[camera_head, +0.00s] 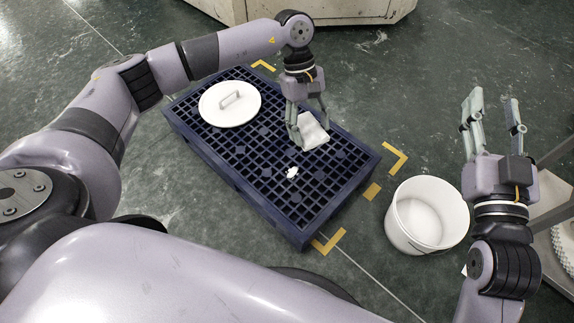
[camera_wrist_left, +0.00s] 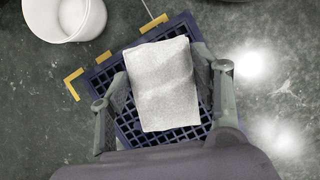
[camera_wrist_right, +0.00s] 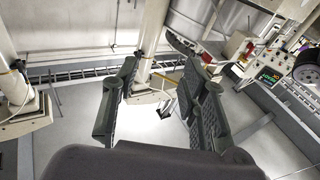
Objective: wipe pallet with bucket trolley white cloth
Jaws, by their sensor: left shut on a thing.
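The blue grid pallet (camera_head: 262,185) lies on the green floor in the middle of the head view. My left gripper (camera_head: 311,130) is over its right half and is shut on the white cloth (camera_head: 313,133). In the left wrist view the cloth (camera_wrist_left: 163,85) spans between the fingers, with the pallet grid (camera_wrist_left: 128,128) below it; I cannot tell whether it touches the grid. A small white patch (camera_head: 292,172) shows on the pallet in front of the cloth. The white bucket (camera_head: 426,215) stands right of the pallet. My right gripper (camera_head: 493,108) is open, empty and raised, pointing away.
A white round lid (camera_head: 229,104) with a handle lies on the pallet's far left part. Yellow floor marks (camera_head: 397,158) surround the pallet. A grey trolley or frame (camera_head: 555,200) stands at the right edge. A pale machine base (camera_head: 300,10) is at the back.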

